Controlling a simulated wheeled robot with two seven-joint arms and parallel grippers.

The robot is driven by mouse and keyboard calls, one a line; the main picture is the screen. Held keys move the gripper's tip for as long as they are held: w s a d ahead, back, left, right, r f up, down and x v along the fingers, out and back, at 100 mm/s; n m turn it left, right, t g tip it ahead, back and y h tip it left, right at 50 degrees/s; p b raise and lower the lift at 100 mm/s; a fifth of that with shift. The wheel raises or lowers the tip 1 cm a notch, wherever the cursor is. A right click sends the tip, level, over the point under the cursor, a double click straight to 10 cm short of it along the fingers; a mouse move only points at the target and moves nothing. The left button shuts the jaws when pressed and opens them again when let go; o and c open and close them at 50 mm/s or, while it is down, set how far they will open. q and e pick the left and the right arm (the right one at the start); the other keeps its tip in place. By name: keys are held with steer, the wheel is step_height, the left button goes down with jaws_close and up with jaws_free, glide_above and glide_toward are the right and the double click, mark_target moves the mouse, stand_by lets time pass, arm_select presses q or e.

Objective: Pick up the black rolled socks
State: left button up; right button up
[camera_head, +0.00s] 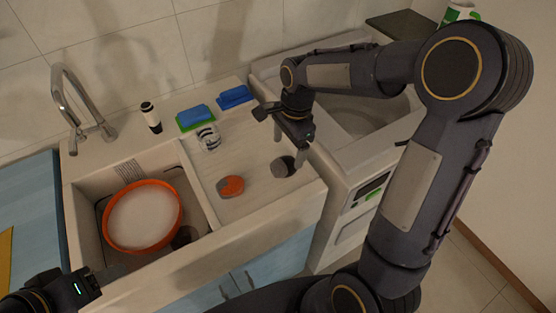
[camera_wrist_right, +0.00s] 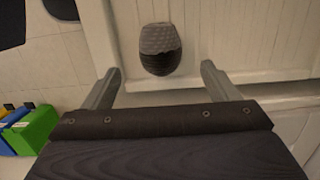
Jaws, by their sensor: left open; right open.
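The rolled socks (camera_head: 283,167), dark grey and black, lie on the pale counter near its front right corner. In the right wrist view the socks (camera_wrist_right: 160,48) look like a rounded bundle, grey at the top and black below, just beyond the gap between the fingertips. My right gripper (camera_head: 288,158) is open, pointing down at the socks, with its fingers around or just above them; contact cannot be told. Its two fingers also show in the wrist view (camera_wrist_right: 158,76), with nothing held between them. My left gripper (camera_head: 86,284) is partly in view at the lower left, away from the socks.
An orange-and-grey rolled item (camera_head: 230,186) lies left of the socks. The sink holds an orange-rimmed bowl (camera_head: 178,214). A washing machine (camera_head: 352,205) is at right.

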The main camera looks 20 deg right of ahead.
mark_target(285, 159)
steer(key=f, duration=0.4)
steer(key=a+f+p, duration=0.1)
steer(key=f, duration=0.2)
steer(key=shift+r, duration=0.1)
steer(key=c, duration=1.1)
